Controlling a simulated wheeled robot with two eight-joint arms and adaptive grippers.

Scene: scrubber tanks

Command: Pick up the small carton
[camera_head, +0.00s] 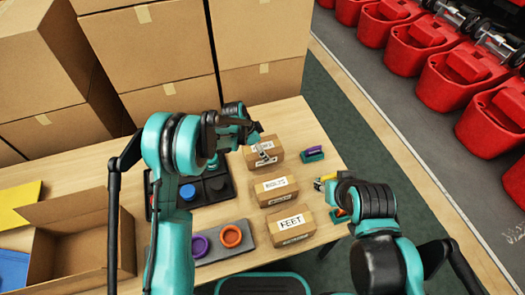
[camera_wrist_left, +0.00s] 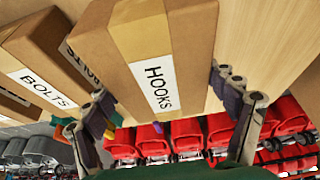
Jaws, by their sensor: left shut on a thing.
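Three small brown cartons with white labels stand in a row on the wooden table. The farthest small carton (camera_head: 277,143) reads HOOKS in the left wrist view (camera_wrist_left: 190,45). My left gripper (camera_head: 264,152) is shut on this carton, with one finger on each side of it in the left wrist view (camera_wrist_left: 165,110). I cannot tell whether it is clear of the table. The middle carton (camera_head: 275,201) reads BOLTS in the left wrist view (camera_wrist_left: 35,82). The nearest carton (camera_head: 293,238) reads FEET. My right gripper (camera_head: 328,184) is right of the cartons; its jaws are unclear.
A dark compartment tray (camera_head: 180,209) and a grey tray (camera_head: 216,252) with a purple ring (camera_head: 199,246) and an orange ring (camera_head: 231,236) lie left of the cartons. An open cardboard box (camera_head: 70,257) stands at left. A small teal and purple item (camera_head: 313,153) lies right of the HOOKS carton.

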